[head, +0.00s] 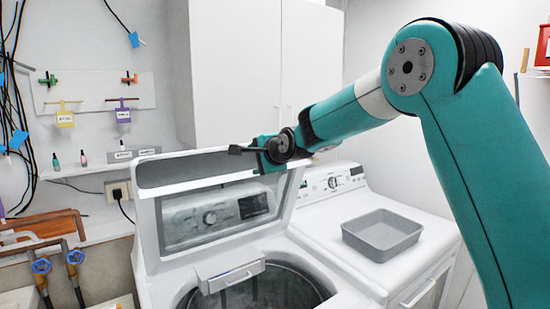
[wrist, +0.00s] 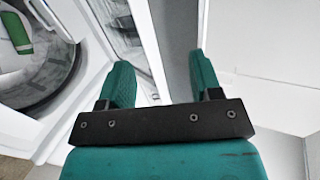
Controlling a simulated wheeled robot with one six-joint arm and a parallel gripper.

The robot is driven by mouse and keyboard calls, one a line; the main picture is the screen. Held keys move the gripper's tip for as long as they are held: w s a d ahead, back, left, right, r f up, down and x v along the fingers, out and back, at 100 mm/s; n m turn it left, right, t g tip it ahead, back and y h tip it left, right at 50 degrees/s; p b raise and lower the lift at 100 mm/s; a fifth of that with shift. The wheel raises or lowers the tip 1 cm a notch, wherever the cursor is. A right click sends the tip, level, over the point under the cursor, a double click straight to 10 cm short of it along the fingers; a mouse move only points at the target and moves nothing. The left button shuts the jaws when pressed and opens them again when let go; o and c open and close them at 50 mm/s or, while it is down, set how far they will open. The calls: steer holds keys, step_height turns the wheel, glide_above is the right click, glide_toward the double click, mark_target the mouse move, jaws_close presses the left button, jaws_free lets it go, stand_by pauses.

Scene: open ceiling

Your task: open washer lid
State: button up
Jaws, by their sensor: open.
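The washer (head: 180,280) is a white top-loader at the lower middle of the head view. Its lid (head: 148,215), with a window, stands raised and nearly upright, leaving the tub (head: 262,290) uncovered. My gripper (head: 250,150) is at the upper right of the lid, close to its top edge. In the wrist view, my gripper (wrist: 160,78) has its two teal fingers spread apart. The lid's edge (wrist: 170,40) runs between and beyond them; I cannot tell whether either finger touches it. The tub shows at the left of the wrist view (wrist: 40,85).
A second white machine (head: 350,192) stands to the right, with a grey bin (head: 382,235) on top. A white cabinet (head: 255,70) hangs behind the lid. A wall shelf (head: 85,168) and blue-handled valves (head: 41,266) are at the left.

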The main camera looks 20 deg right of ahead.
steer(key=a+b+v, duration=0.1)
steer(key=b+v, duration=0.4)
steer(key=v, duration=0.9)
steer(key=shift+a, duration=0.2)
steer(key=shift+s, duration=0.15)
